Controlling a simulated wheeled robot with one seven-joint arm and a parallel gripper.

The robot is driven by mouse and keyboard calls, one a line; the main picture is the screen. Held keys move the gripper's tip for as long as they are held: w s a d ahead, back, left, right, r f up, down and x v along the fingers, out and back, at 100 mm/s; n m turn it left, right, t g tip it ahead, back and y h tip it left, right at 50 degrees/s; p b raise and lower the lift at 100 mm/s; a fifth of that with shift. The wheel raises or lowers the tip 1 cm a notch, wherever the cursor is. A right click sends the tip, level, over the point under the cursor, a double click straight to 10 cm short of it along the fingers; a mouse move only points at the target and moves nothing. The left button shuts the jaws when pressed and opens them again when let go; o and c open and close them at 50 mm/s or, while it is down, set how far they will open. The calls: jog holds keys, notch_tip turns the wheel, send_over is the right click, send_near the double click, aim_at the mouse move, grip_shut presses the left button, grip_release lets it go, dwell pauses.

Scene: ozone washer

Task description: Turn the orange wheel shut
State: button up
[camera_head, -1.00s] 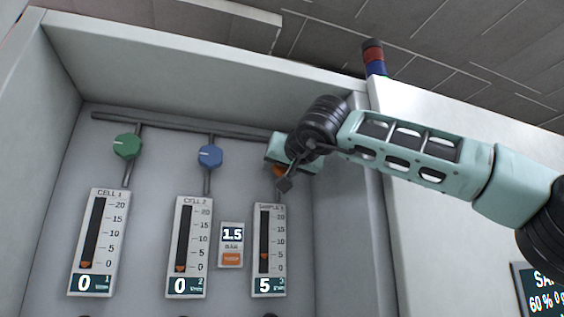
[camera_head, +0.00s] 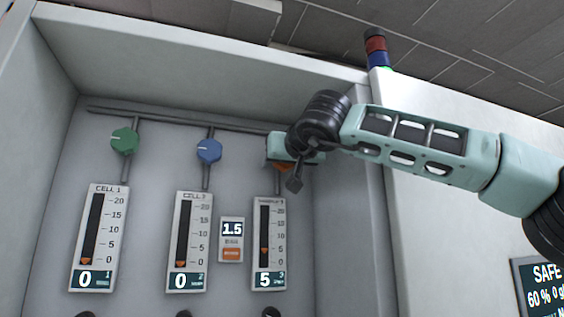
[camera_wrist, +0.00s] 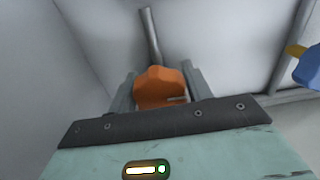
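The orange wheel (camera_wrist: 158,88) sits between the two fingers of my gripper (camera_wrist: 160,90) in the wrist view, with no clear gap on either side. A short mark shows on the wheel's right part. In the head view my gripper (camera_head: 283,160) covers most of the orange wheel (camera_head: 281,167), and only a sliver shows below it. The wheel is on the pipe above the right-hand flow meter (camera_head: 269,245), which reads 5.
A green wheel (camera_head: 124,141) and a blue wheel (camera_head: 209,151) are to the left, above meters reading 0. The blue wheel also shows at the right in the wrist view (camera_wrist: 309,68). A pressure display (camera_head: 231,238) reads 1.5. The cabinet's right side wall (camera_head: 345,215) is close to my arm.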

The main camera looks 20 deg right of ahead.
jog(key=o, duration=0.3)
jog(key=shift+o, duration=0.2)
jog(key=s+b, duration=1.1)
jog(key=s, duration=0.6)
jog(key=shift+s, duration=0.25)
